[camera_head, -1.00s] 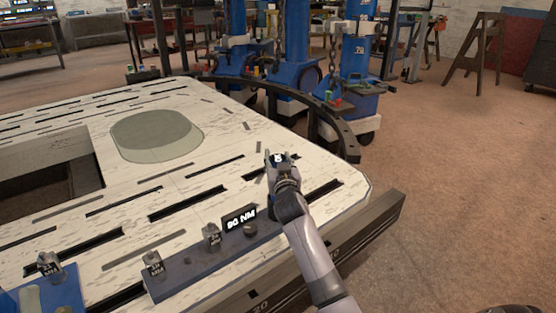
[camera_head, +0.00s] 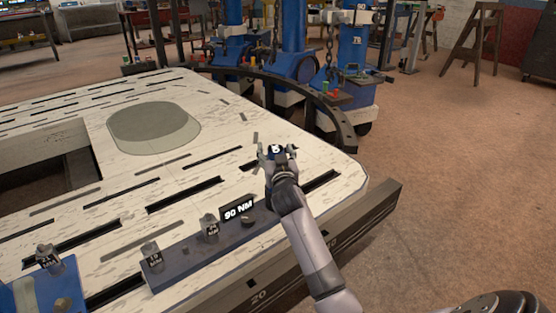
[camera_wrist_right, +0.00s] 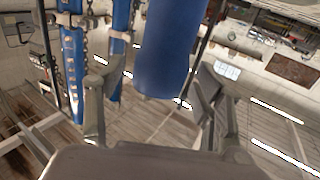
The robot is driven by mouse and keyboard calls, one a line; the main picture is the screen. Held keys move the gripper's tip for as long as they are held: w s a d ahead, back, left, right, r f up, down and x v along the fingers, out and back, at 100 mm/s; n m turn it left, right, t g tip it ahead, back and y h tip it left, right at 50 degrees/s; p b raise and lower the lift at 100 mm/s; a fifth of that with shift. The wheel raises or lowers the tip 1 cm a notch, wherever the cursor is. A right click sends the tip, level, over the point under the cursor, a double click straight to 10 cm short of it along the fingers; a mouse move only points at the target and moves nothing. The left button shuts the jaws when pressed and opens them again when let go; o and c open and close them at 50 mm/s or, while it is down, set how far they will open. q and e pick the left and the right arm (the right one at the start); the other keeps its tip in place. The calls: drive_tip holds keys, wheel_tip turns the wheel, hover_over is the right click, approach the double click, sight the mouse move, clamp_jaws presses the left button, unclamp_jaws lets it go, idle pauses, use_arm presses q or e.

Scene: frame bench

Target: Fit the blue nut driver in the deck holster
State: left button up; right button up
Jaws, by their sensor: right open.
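My right gripper (camera_head: 278,152) is over the white deck near its right corner, with its fingers spread. A blue cylinder, which looks like the nut driver's handle (camera_wrist_right: 168,50), is between the spread fingers in the right wrist view, with gaps beside it. In the head view its dark blue end with a white mark (camera_head: 276,150) shows between the fingertips. The lower part of the driver is hidden by the gripper. I cannot make out the deck holster, nor whether the driver stands in it. My left gripper is not in view.
A blue tray (camera_head: 70,293) is at bottom left. The slotted white deck (camera_head: 215,140) is mostly clear. Blue columns stand behind.

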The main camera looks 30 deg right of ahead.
drive_tip(key=v, duration=1.1)
drive_tip(key=shift+s+r, duration=0.15)
drive_tip(key=shift+r, duration=0.1)
drive_tip(key=shift+a, duration=0.2)
